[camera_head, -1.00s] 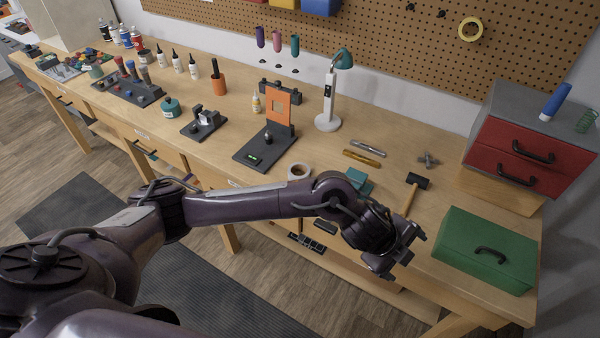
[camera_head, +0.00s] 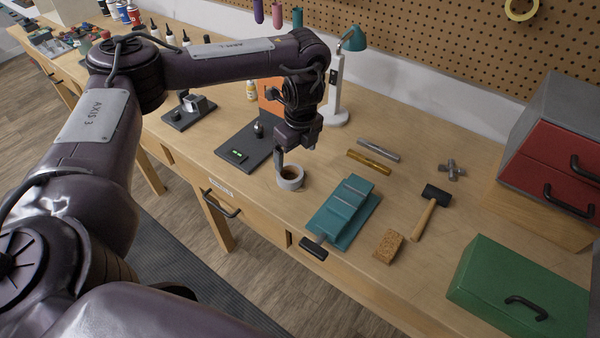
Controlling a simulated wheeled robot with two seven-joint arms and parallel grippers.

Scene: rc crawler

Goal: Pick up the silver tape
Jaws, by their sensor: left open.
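The silver tape (camera_head: 290,182) is a roll lying flat on the workbench, right of a dark baseplate, with its hole facing up. My left gripper (camera_head: 284,162) points down right over the roll and is open. One finger reaches down at the roll's hole or its far-left rim; I cannot tell whether it touches. The other finger is hard to make out behind the wrist. My right gripper is not in view.
A dark plate with an orange frame (camera_head: 270,97) stands behind my left wrist. A teal block tool (camera_head: 343,212), brown block (camera_head: 388,246), mallet (camera_head: 432,208) and green box (camera_head: 515,290) lie to the right.

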